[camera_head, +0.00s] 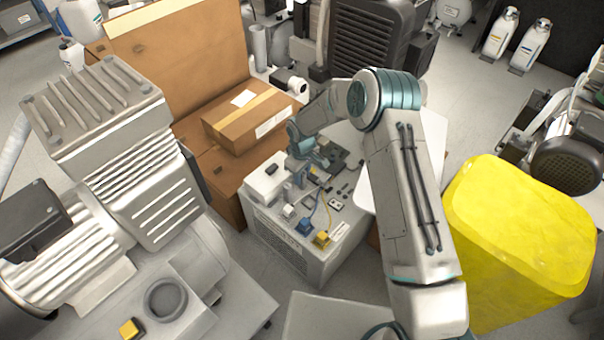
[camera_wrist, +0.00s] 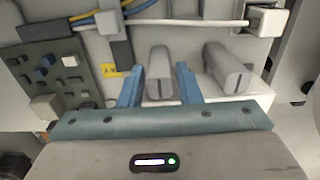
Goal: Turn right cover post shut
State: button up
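Two grey cover posts show in the wrist view on a pale ledge. One post (camera_wrist: 159,70) stands in the middle, between the two blue fingers of my gripper (camera_wrist: 159,82). The other post (camera_wrist: 228,68) is to the right, outside the fingers, and looks tilted. My gripper is open, with a finger on each side of the middle post and narrow gaps beside it. I cannot tell whether either finger touches it. In the head view my gripper (camera_head: 310,168) is over the top of a pale box-shaped unit (camera_head: 290,245); the posts are too small to make out there.
In the wrist view, a board with small blocks (camera_wrist: 62,75) lies left, and a white cable (camera_wrist: 170,22) runs above the posts to a white block (camera_wrist: 268,20). In the head view, cardboard boxes (camera_head: 250,115) stand left of the unit and a yellow bin (camera_head: 520,225) right.

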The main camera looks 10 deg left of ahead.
notch_tip(320, 180, up, 14)
jog(key=p, duration=0.3)
jog(key=shift+p, duration=0.35)
jog(key=shift+f, duration=0.1)
jog(key=s+d+r+m+p, duration=0.2)
jog(key=d+r+p, duration=0.25)
jog(key=r, duration=0.55)
jog(key=s+d+r+m+t+p, duration=0.1)
jog(key=s+d+r+p, duration=0.2)
jog(key=d+r, duration=0.5)
jog(key=s+d+r+m+p, duration=0.2)
jog(key=d+r+p, duration=0.15)
jog(key=r, duration=0.85)
jog(key=s+d+r+m+p, duration=0.2)
jog(key=s+d+r+p, duration=0.2)
jog(key=s+r, duration=0.2)
jog(key=s+d+r+m+t+p, duration=0.1)
jog(key=s+d+r+m+p, duration=0.1)
jog(key=s+r+p, duration=0.3)
jog(key=s+d+r+m+p, duration=0.3)
jog(key=s+d+r+p, duration=0.1)
jog(key=s+r, duration=0.3)
jog(key=shift+s+d+r+t, duration=0.2)
jog(key=shift+s+d+t, duration=0.2)
jog(key=shift+s+d, duration=0.6)
jog(key=shift+s+a, duration=0.2)
